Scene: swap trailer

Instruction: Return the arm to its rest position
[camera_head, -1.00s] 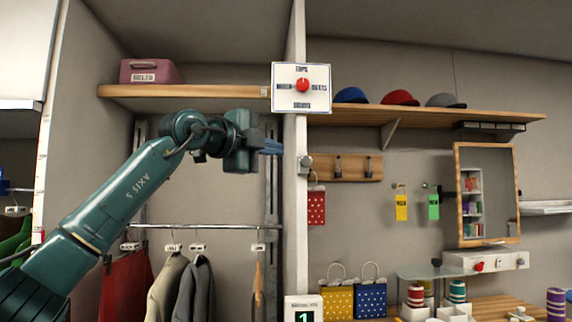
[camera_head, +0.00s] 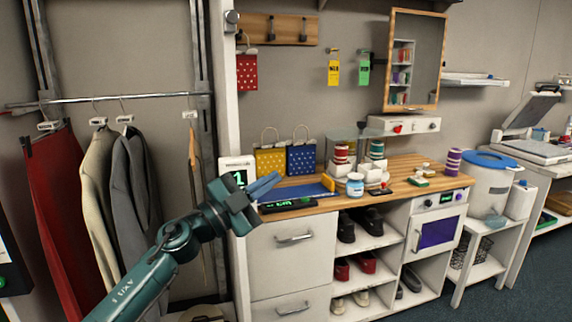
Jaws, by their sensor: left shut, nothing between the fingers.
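My left arm comes in from the lower left. Its dark teal gripper (camera_head: 265,186) points right, near the left end of the wooden counter, with its blue fingers together and nothing between them. In the picture it overlaps the counter's left end, beside the white box with a green digit (camera_head: 237,174). I cannot tell whether it touches anything. My right gripper does not show.
The wooden counter (camera_head: 408,172) holds a yellow bag (camera_head: 270,161), a blue bag (camera_head: 301,158), a white jar (camera_head: 355,185) and spools. Clothes (camera_head: 128,175) hang from a rail (camera_head: 100,98) at left. Shoes stand on shelves below. A blue-lidded bin (camera_head: 490,182) stands at right.

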